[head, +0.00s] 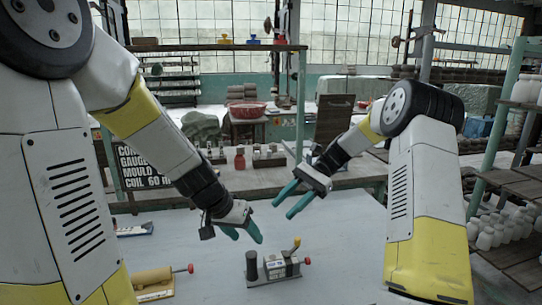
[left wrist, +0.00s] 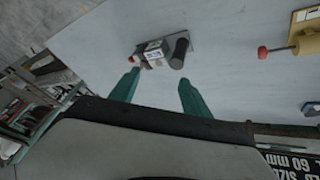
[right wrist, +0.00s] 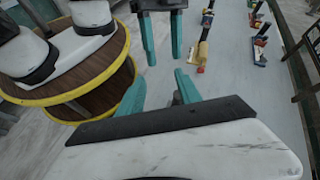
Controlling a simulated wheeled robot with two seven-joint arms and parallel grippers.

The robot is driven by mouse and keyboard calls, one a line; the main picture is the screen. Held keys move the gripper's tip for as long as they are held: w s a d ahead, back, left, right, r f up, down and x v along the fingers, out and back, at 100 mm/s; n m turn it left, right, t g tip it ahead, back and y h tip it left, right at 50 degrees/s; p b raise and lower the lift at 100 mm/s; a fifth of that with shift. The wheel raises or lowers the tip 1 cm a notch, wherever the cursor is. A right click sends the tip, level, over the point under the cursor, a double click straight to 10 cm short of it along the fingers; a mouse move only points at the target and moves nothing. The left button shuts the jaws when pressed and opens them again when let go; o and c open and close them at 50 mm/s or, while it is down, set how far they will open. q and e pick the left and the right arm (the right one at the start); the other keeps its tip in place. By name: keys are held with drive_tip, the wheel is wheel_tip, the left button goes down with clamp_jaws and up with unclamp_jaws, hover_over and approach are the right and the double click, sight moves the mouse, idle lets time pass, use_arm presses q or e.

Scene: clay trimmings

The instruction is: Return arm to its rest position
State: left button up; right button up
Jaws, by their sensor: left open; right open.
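My left gripper (head: 243,234) hangs over the grey table, open and empty, pointing down to the right. In the left wrist view its teal fingers (left wrist: 159,80) are spread, with bare table between them. My right gripper (head: 288,203) is open and empty above the table, further right, its teal fingers pointing down to the left. In the right wrist view its fingers (right wrist: 160,85) are apart, and the left gripper's fingers (right wrist: 161,38) show just beyond them. Neither gripper touches anything that I can see.
A small device (head: 275,268) with a black cylinder, a red knob and a yellow-tipped lever stands on the table (head: 205,270) below the grippers. A tan roller tool (head: 152,279) lies at left. A shelf (head: 510,185) with white pots stands at right.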

use_arm(q)
drive_tip(key=s+a+r+n+t, duration=0.1)
drive_tip(key=s+a+r, duration=0.2)
drive_tip(key=s+r, duration=0.4)
drive_tip(key=s+a+r+n+y, duration=0.1)
drive_tip(key=s+a+r+n, duration=0.1)
drive_tip(key=s+a+r, duration=0.2)
wheel_tip(320, 180, up, 3)
drive_tip(key=s, duration=0.2)
drive_tip(key=shift+s+t, duration=0.4)
use_arm(e)
drive_tip(key=s+d+r+n+t+h, duration=0.4)
drive_tip(key=s+t, duration=0.2)
drive_tip(key=s, duration=0.4)
drive_tip(key=s+d+r+n+t+h, duration=0.3)
drive_tip(key=s+d+r+n+t, duration=0.1)
drive_tip(key=s, duration=0.6)
drive_tip(key=d+r+t, duration=0.1)
drive_tip(key=t, duration=0.1)
drive_tip(key=shift+s+d+r+n+t+h, duration=0.2)
drive_tip(key=shift+s+r+n+t+h, duration=0.1)
drive_tip(key=shift+h, duration=0.1)
use_arm(q)
drive_tip(key=shift+s+a+r+y, duration=0.15)
drive_tip(key=shift+s+y, duration=0.15)
drive_tip(key=shift+y, duration=0.1)
use_arm(e)
drive_tip(key=shift+s+d, duration=0.2)
drive_tip(key=shift+s, duration=0.05)
drive_tip(key=shift+c, duration=0.2)
